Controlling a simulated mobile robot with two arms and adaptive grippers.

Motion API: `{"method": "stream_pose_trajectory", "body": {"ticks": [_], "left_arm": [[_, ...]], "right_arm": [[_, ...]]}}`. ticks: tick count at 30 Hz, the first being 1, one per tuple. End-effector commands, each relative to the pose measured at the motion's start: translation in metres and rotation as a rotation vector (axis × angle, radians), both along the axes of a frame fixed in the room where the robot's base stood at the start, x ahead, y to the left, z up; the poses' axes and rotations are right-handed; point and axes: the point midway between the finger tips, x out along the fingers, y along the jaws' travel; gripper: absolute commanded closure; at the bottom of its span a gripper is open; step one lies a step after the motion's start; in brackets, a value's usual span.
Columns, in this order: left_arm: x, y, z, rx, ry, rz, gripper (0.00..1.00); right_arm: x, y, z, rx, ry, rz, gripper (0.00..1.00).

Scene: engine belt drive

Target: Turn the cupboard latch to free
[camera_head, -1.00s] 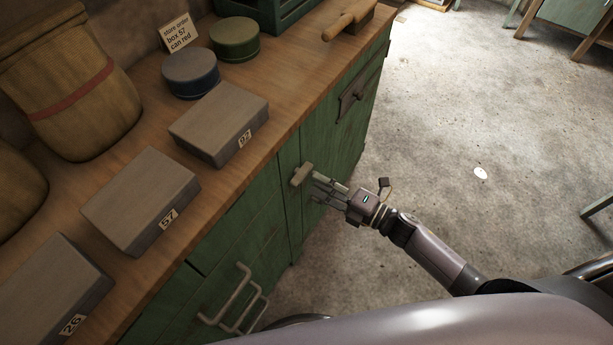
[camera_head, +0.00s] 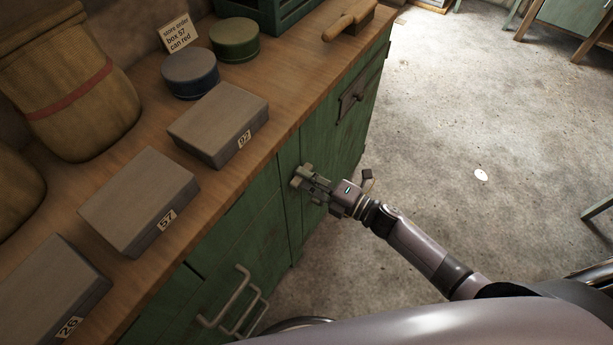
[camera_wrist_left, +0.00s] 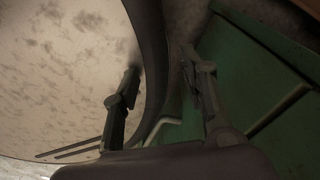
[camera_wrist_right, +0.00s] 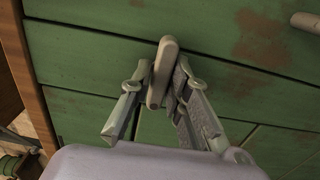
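The cupboard latch (camera_head: 299,174) is a pale grey-beige bar on the green cupboard front, just below the worktop edge. In the right wrist view the latch (camera_wrist_right: 162,70) stands nearly upright, slightly tilted, between the two fingers. My right gripper (camera_head: 312,184) is at the latch with one finger on each side. In the right wrist view this gripper (camera_wrist_right: 160,78) looks shut on the latch; the right finger seems to touch it, and contact on the left is less clear. My left gripper (camera_wrist_left: 160,72) is open and empty; it is out of the head view.
Boxes marked 92 (camera_head: 219,124), 57 (camera_head: 139,200) and 26 (camera_head: 50,288) lie on the wooden worktop (camera_head: 283,112). Round tins (camera_head: 190,73) and a note (camera_head: 179,33) stand behind. Bar handles (camera_head: 236,298) stick out lower on the cupboard.

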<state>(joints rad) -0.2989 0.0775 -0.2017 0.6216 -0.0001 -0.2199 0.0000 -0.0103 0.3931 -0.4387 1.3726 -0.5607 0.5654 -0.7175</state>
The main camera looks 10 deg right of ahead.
Motion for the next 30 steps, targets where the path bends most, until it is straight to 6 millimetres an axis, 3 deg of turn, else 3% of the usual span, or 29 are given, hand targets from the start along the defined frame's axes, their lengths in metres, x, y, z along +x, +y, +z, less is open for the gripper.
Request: {"method": "stream_pose_trajectory", "body": {"ticks": [6,20,30], "left_arm": [[-0.0010,0.0007,-0.0002,0.001,0.002,0.000,0.60],[-0.0015,0.0031,0.0016,0.004,0.003,0.001,0.60],[-0.0017,0.0033,0.0096,0.004,0.003,0.001,0.60]], "right_arm": [[-0.0005,-0.0004,-0.0015,-0.002,0.002,-0.001,1.00],[-0.0008,-0.0008,-0.0020,0.029,0.037,-0.001,1.00],[-0.0011,-0.0009,-0.0017,0.194,0.202,0.000,1.00]]}}
